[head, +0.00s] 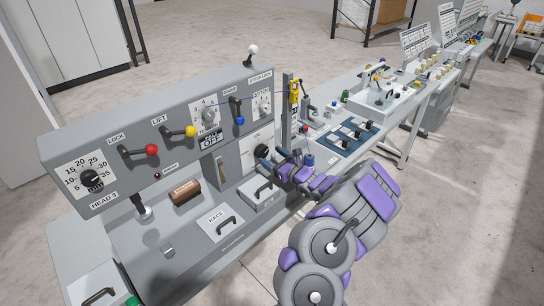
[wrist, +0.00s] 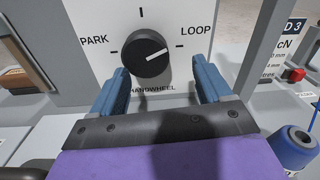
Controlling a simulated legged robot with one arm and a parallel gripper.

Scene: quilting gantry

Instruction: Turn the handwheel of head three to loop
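The handwheel (wrist: 146,52) is a black round knob on a white panel, with PARK marked at its left and LOOP at its right. Its white pointer line points right and slightly up, close to the LOOP mark; exact alignment is hard to tell. The handwheel (head: 261,152) also shows in the head view, partly behind my fingers. My gripper (wrist: 158,66) is open, with its blue fingers either side of and below the knob, apart from it in the picture. Depth between fingertips and knob is unclear. My gripper (head: 275,157) also shows in the head view.
The head three console (head: 150,115) carries a red-knobbed lever (head: 151,150), a yellow-knobbed lever (head: 190,131) and a blue-knobbed lever (head: 239,120). A brown block (head: 185,191) lies left of the handwheel. A blue spool (wrist: 293,145) stands right of my gripper. Grey uprights flank the panel.

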